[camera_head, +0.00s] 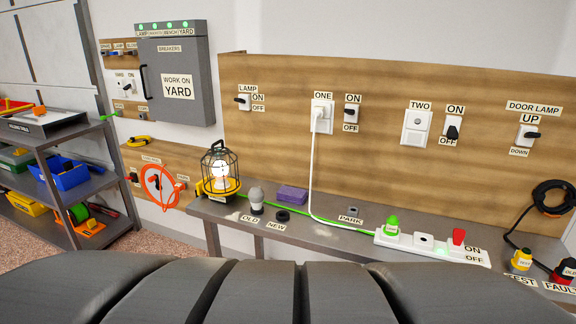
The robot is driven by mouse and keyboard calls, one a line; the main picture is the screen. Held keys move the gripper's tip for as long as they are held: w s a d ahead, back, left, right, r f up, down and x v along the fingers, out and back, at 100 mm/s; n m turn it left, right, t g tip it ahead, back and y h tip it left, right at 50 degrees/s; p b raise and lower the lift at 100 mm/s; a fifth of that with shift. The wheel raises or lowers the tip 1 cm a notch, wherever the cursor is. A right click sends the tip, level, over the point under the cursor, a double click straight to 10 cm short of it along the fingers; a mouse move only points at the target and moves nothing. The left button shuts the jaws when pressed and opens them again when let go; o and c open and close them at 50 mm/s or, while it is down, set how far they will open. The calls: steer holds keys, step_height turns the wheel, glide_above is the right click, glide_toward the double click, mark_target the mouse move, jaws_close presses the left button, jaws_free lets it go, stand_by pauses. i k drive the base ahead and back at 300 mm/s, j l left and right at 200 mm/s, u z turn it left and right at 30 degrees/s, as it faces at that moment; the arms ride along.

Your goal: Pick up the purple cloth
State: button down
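The purple cloth (292,194) lies folded in a small flat stack on the grey bench (330,226), near the wooden back panel. It sits right of the lit caged lamp and behind the black ring. Nothing covers it in this view. My gripper is not in view, so its opening and anything in it cannot be seen.
The caged lamp (220,172), a grey bulb (256,197) and a black ring (283,215) stand near the cloth. A white cable (312,170) hangs just right of it. A power strip (430,245) lies further right. Shelves (60,175) stand at left.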

mark_target(295, 196)
steer(key=i+j+u, duration=0.1)
steer(key=i, duration=0.4)
steer(key=i+j+u, duration=0.1)
steer(key=i+j, duration=0.2)
steer(key=i, duration=0.2)
steer(key=i+j+u, duration=0.1)
steer(key=i, duration=0.45)
